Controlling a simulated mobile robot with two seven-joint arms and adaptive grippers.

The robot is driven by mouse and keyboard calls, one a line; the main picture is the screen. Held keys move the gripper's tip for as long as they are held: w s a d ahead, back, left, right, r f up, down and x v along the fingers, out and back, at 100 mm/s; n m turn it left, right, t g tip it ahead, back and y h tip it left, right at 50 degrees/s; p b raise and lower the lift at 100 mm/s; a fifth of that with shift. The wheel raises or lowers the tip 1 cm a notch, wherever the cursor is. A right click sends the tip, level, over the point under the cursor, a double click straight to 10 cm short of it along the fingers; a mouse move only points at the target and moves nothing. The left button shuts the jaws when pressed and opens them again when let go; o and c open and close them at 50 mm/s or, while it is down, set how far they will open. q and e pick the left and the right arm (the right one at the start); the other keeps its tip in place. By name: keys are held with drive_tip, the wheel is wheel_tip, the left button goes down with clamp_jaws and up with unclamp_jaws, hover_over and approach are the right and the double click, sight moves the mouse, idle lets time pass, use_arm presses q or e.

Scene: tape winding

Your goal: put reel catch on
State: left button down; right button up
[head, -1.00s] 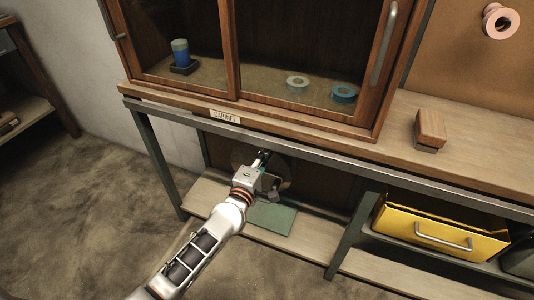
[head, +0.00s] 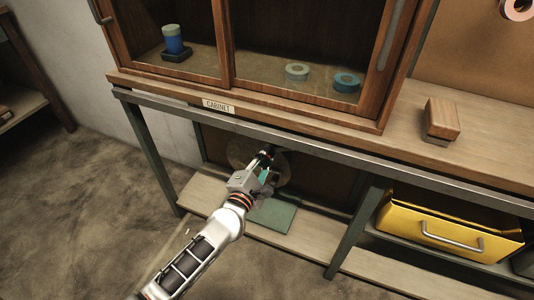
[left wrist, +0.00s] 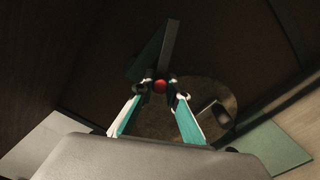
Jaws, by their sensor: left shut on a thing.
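My left gripper (head: 266,160) reaches under the bench top in front of a round brownish disc, the reel (head: 240,150). The knob is hidden in the head view. My right gripper is not in view.
A green mat-like plate (head: 272,215) lies on the low shelf below. Bench legs stand either side, and a yellow drawer (head: 450,222) is at right. Above are the cabinet (head: 230,93) with tape rolls (head: 346,82) and a wooden block (head: 441,119).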

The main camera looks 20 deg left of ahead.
use_arm(q)
drive_tip(key=shift+d+f, duration=0.1)
drive_tip(key=shift+f, duration=0.15)
drive_tip(key=shift+n, duration=0.3)
drive_tip(key=c, duration=2)
unclamp_jaws()
drive_tip(key=shift+o, duration=0.2)
drive_tip(key=s, duration=0.7)
drive_tip(key=shift+s, duration=0.3)
